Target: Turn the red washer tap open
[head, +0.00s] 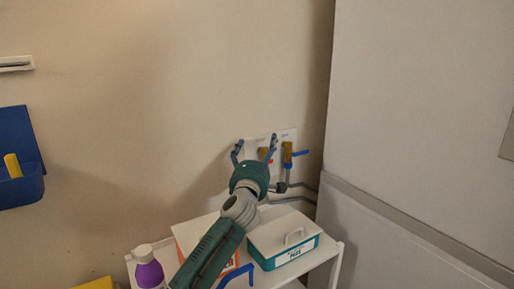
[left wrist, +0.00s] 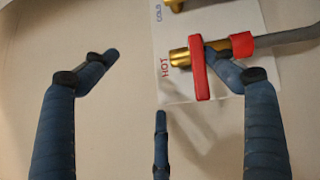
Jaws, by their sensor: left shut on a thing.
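The red washer tap is a brass valve with a red bar handle (left wrist: 199,75) beside the "HOT" label in the left wrist view. In the head view a bit of its red (head: 270,161) shows behind my fingers, low on the wall. My left gripper (head: 255,147) reaches up to the tap plate. Its fingers are spread, and one blue fingertip lies against the red handle, between it and the red collar on the hose. The other fingers touch nothing that I can see. The handle stands across the brass body. My right gripper is not in view.
A second brass tap (head: 287,153) with a blue lever is just right of it. Below, a white shelf (head: 337,262) bears a teal box (head: 290,256), an orange-white box and a purple bottle (head: 148,272). A tall pale cabinet (head: 420,110) closes off the right.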

